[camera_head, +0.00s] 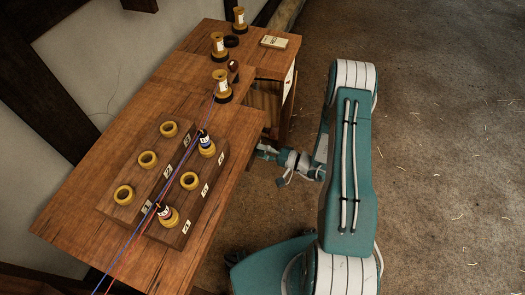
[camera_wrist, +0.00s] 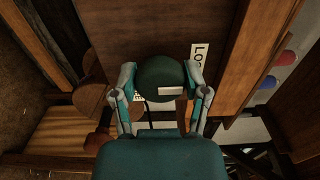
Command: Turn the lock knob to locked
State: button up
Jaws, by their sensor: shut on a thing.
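The lock knob (camera_wrist: 160,76) is round and dark green in the wrist view, on a brown wooden front. A white mark (camera_wrist: 171,90) shows on its lower right part. My gripper (camera_wrist: 160,82) has one finger on each side of the knob and is shut on it. A white label (camera_wrist: 199,60) beginning "LO" is just right of the knob, partly hidden by the right finger. Another pale label is mostly hidden at the lower left. In the head view my gripper (camera_head: 264,151) is at the bench's right side; the knob is hidden there.
The wooden bench (camera_head: 75,215) carries a block with several yellow rings (camera_head: 148,159), and spools (camera_head: 221,84) stand toward the back. Blue and red cords (camera_head: 128,243) run across the block. Open floor (camera_head: 440,150) lies to the right.

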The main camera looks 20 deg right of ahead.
jog(key=shift+s+a+f, duration=0.1)
jog(key=shift+f, duration=0.1)
jog(key=o, duration=1.1)
jog(key=shift+o, duration=0.2)
jog(key=shift+r, duration=0.1)
jog(key=v, duration=1.2)
